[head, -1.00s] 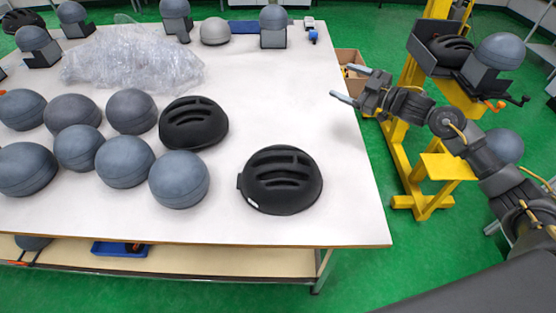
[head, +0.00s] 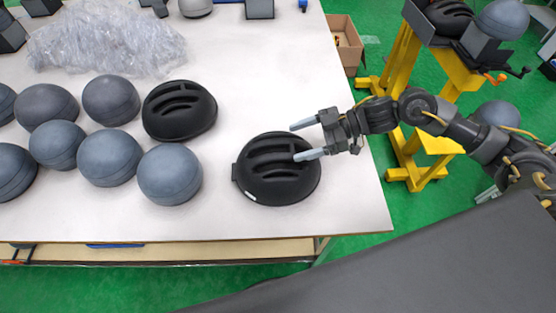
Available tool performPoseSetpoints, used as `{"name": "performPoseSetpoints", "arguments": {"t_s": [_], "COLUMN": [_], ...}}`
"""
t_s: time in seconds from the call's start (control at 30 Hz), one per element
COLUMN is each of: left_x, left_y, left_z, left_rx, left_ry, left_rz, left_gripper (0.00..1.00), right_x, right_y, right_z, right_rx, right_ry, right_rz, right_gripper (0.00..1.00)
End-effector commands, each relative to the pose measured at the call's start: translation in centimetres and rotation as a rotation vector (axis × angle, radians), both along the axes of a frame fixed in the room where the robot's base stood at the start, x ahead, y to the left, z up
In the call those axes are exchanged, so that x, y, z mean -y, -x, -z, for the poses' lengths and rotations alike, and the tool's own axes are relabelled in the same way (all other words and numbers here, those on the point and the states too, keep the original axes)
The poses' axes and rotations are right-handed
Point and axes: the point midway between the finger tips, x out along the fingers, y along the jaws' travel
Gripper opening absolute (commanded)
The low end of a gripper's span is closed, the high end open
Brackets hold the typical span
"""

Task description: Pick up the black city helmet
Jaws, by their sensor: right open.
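A black vented city helmet (head: 268,178) sits on the white table (head: 235,105) near its front right corner. A second black helmet (head: 180,111) sits behind it and to the left, among the grey balls. My right gripper (head: 293,141) comes in from the right with its two fingers apart and nothing between them. The fingertips are over the right back part of the nearer helmet in the picture. I cannot tell whether they touch it. My left gripper is out of view.
Several grey balls (head: 170,175) crowd the left of the table. Crumpled clear plastic (head: 105,42) lies behind them. A yellow stand (head: 390,60) with another black helmet and a grey ball is at the right. The table's back right area is clear.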

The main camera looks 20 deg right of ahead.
Motion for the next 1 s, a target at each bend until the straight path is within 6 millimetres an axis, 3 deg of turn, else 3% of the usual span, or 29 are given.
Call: {"name": "performPoseSetpoints", "arguments": {"t_s": [0.17,0.5,0.8,1.0], "left_x": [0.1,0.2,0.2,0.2], "left_y": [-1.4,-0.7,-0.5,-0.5], "left_z": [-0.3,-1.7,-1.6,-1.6], "left_rx": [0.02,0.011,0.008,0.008], "left_ry": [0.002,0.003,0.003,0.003], "left_rz": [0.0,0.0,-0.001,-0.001], "left_gripper": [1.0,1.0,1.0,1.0], "right_x": [-0.5,-4.2,-4.6,-4.5], "right_y": [-0.1,-1.0,-1.1,-1.1], "right_z": [0.2,2.4,2.7,2.7], "right_rx": [0.0,0.001,0.002,0.002], "right_ry": [-0.001,-0.002,0.0,0.0], "right_rz": [-0.001,-0.001,-0.001,-0.001], "right_gripper": [0.76,0.76,0.76,0.5]}}
